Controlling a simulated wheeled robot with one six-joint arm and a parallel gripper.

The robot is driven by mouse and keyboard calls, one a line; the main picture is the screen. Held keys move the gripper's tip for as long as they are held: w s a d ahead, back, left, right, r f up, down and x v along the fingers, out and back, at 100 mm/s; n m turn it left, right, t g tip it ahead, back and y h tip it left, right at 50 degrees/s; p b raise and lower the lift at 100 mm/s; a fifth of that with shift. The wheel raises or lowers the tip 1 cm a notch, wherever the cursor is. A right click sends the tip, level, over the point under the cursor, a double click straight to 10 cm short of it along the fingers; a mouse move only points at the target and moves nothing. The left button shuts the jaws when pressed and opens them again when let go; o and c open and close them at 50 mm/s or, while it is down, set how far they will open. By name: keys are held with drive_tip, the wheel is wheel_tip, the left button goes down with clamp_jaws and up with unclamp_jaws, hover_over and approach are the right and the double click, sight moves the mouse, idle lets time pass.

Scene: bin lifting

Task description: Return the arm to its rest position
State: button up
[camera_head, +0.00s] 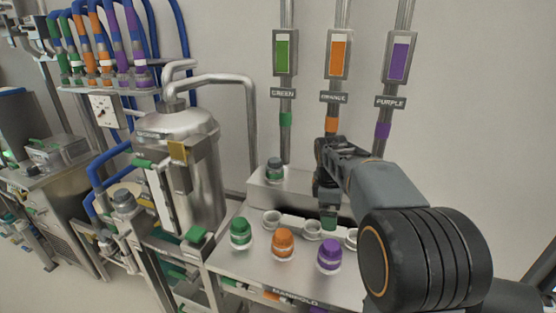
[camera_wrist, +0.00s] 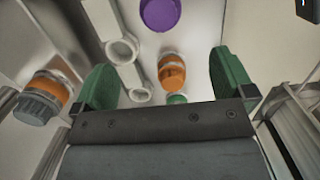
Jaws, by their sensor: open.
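My gripper (camera_head: 328,218) hangs down over the steel manifold bench (camera_head: 232,262), with its wrist in front of the orange-banded pipe. In the wrist view, its two green fingers stand wide apart, and the gripper (camera_wrist: 163,62) holds nothing. My dark arm comes in from the lower right of the head view and hides part of the bench. Green (camera_head: 240,232), orange (camera_head: 283,243) and purple (camera_head: 329,254) caps stand along the bench front. In the wrist view, the orange cap (camera_wrist: 172,72) and purple cap (camera_wrist: 160,14) show beyond the fingers.
White ring-shaped ports (camera_head: 272,218) line the bench behind the caps, close to my gripper. A grey and green fitting (camera_head: 275,169) sits on the raised block. Upright pipes with a green gauge (camera_head: 285,54), orange gauge (camera_head: 338,54) and purple gauge (camera_head: 399,56) stand behind. A steel tank (camera_head: 185,165) stands left.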

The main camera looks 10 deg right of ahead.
drive_tip(key=s+a+f+m+t, duration=0.2)
drive_tip(key=s+a+m, duration=0.2)
drive_tip(key=s+m, duration=0.2)
drive_tip(key=s+a+f+m+t+y, duration=0.1)
drive_tip(key=s+a+f+m+t, duration=0.1)
drive_tip(key=s, duration=0.9)
drive_tip(key=shift+a+f+m, duration=0.45)
drive_tip(key=shift+a+m, duration=0.75)
drive_tip(key=shift+m, duration=0.7)
